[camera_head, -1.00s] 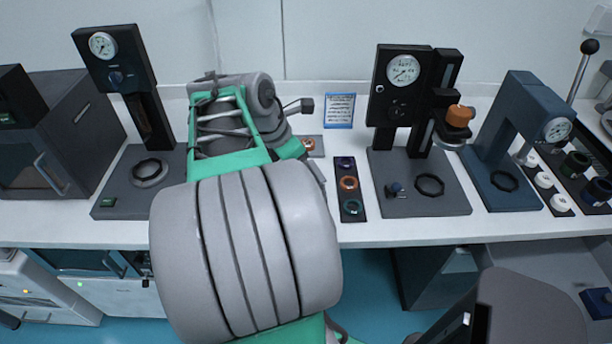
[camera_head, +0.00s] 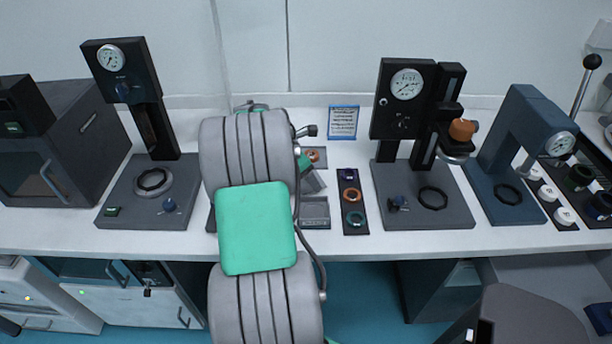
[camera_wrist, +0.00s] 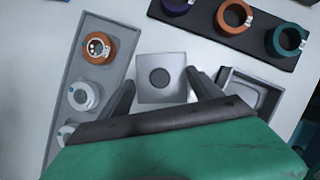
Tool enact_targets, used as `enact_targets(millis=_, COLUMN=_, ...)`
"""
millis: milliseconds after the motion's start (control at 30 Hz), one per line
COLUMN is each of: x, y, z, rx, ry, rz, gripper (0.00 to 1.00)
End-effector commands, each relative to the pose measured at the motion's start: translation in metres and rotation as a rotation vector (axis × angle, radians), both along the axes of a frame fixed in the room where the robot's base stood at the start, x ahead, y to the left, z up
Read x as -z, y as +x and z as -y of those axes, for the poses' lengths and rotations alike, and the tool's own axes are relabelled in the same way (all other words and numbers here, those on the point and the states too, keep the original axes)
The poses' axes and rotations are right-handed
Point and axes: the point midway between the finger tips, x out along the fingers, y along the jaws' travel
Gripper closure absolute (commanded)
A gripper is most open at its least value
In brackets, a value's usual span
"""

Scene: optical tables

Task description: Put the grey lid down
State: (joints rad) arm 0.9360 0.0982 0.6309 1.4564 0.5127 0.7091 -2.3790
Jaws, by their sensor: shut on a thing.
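The grey lid (camera_wrist: 148,64) is a square light-grey plate with a dark round mark at its middle, in the wrist view. My gripper (camera_wrist: 161,78) has one finger at each side of it and is shut on it. I cannot tell whether the lid touches the table. A grey open box (camera_wrist: 250,92) stands just right of the lid, partly hidden by my right finger and wrist. The box also shows in the head view (camera_head: 314,212), right of my arm. My arm hides the gripper and lid in the head view.
A grey tray (camera_wrist: 68,97) with an orange ring and white rings lies left of the lid. A dark strip (camera_wrist: 249,41) with purple, orange and teal rings lies beyond and right. White tabletop shows between tray and box.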

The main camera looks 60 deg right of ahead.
Motion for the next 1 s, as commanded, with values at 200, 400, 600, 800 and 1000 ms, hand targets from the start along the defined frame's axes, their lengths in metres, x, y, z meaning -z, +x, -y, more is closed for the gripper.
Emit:
enact_targets(millis=200, x=0.002, y=0.001, z=0.001, rx=0.0, ry=-0.002, rz=0.002, gripper=0.66)
enact_targets(millis=400, x=0.004, y=0.001, z=0.0, rx=-0.001, ry=-0.002, rz=0.002, gripper=0.2)
enact_targets(millis=600, x=0.004, y=0.001, z=0.0, rx=-0.001, ry=-0.002, rz=0.002, gripper=0.17)
enact_targets(millis=800, x=-0.006, y=0.003, z=-0.002, rx=-0.001, ry=-0.005, rz=0.003, gripper=0.17)
enact_targets(millis=1000, x=-0.049, y=0.013, z=-0.018, rx=-0.004, ry=-0.008, rz=0.005, gripper=0.17)
